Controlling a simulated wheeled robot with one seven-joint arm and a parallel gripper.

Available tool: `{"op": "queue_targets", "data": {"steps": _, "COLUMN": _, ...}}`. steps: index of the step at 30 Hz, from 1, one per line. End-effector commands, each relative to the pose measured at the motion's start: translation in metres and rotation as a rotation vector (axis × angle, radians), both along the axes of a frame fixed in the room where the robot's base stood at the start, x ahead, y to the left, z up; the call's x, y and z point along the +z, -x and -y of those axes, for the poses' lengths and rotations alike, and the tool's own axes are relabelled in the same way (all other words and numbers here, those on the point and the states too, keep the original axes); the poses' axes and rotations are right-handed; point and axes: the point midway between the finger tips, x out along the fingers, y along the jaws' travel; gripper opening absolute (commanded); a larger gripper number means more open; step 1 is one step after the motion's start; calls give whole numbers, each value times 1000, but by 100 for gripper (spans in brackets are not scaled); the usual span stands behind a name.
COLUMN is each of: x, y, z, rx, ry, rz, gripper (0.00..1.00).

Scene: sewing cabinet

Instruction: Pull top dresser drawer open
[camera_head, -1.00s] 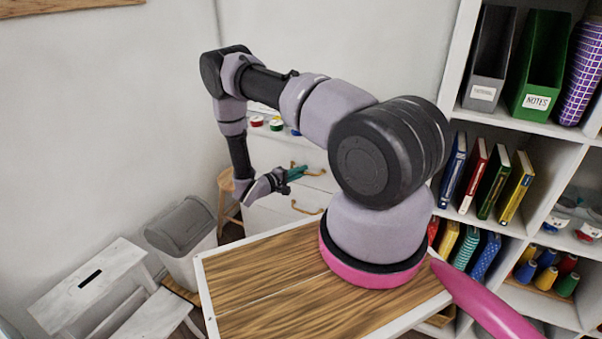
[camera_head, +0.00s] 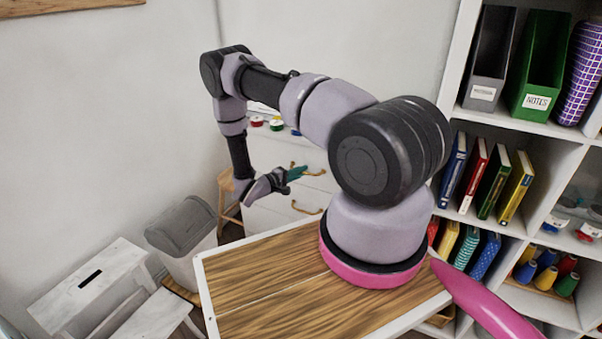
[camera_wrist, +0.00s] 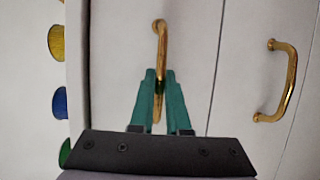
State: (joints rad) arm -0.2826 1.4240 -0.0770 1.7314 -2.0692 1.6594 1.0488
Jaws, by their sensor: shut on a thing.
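The white dresser's top drawer (camera_wrist: 190,25) has a curved brass handle (camera_wrist: 160,40), and part of that handle also shows beside my fingers in the head view (camera_head: 315,173). My gripper (camera_wrist: 162,82) has its teal fingers shut on this handle, with the handle's lower part between the fingertips. In the head view my gripper (camera_head: 297,173) reaches the dresser front from the left. I cannot tell whether the top drawer stands out from the dresser.
The drawer below has its own brass handle (camera_wrist: 280,82). Colourful spools (camera_head: 276,124) stand on the dresser top. A grey bin (camera_head: 182,235), a white step stool (camera_head: 90,285) and a wooden stool (camera_head: 228,190) are left of the dresser. A bookshelf (camera_head: 505,235) stands at right.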

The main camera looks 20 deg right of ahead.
Motion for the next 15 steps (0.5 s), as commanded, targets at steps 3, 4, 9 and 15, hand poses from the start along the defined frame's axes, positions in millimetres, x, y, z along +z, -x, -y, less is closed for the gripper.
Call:
{"op": "queue_targets", "data": {"steps": 3, "x": 0, "y": 0, "z": -1, "rx": 1, "ry": -1, "rz": -1, "gripper": 0}}
{"op": "queue_targets", "data": {"steps": 4, "x": 0, "y": 0, "z": -1, "rx": 1, "ry": -1, "rz": -1, "gripper": 0}}
{"op": "queue_targets", "data": {"steps": 9, "x": -1, "y": 4, "z": -6, "rx": 2, "ry": -1, "rz": -2, "gripper": 0}}
{"op": "queue_targets", "data": {"steps": 15, "x": -1, "y": 20, "z": -28, "rx": 5, "ry": -1, "rz": -2, "gripper": 0}}
